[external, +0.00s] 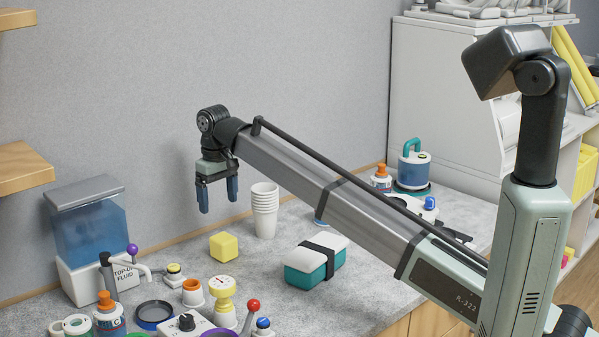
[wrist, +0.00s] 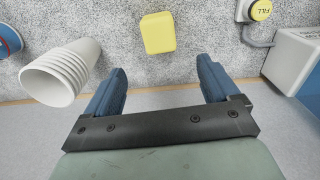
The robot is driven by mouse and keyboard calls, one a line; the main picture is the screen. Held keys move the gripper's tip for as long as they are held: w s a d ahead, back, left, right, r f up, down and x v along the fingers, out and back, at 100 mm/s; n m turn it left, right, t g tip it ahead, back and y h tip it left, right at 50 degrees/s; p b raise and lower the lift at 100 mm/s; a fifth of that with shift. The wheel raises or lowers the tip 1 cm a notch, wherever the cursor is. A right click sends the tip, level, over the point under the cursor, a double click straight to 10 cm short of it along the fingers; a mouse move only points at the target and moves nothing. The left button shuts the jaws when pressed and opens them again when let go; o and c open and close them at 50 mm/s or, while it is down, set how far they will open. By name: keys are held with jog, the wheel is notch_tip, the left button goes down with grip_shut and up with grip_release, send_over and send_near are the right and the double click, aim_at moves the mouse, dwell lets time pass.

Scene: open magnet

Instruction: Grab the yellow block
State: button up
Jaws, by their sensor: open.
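The yellow block (external: 223,246) is a small cube with rounded edges. It sits on the grey speckled counter, left of the stacked cups. In the wrist view the yellow block (wrist: 158,33) lies at the top middle, beyond my fingertips and roughly between their lines. My gripper (external: 218,201) hangs above the counter toward the wall, higher than the block and apart from it. Its two blue fingers are spread with nothing between them, as the wrist view of my gripper (wrist: 162,75) also shows.
A stack of white cups (external: 265,211) stands close to the block's right. A teal and white box with a black band (external: 315,260) lies farther right. A fluid dispenser (external: 90,240) and several small jars and knobs crowd the left and front. The wall runs behind.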

aim_at(220, 237)
notch_tip(220, 237, down, 13)
jog(key=shift+f, duration=0.15)
dwell(0.6)
jog(key=shift+c, duration=0.2)
jog(key=c, duration=1)
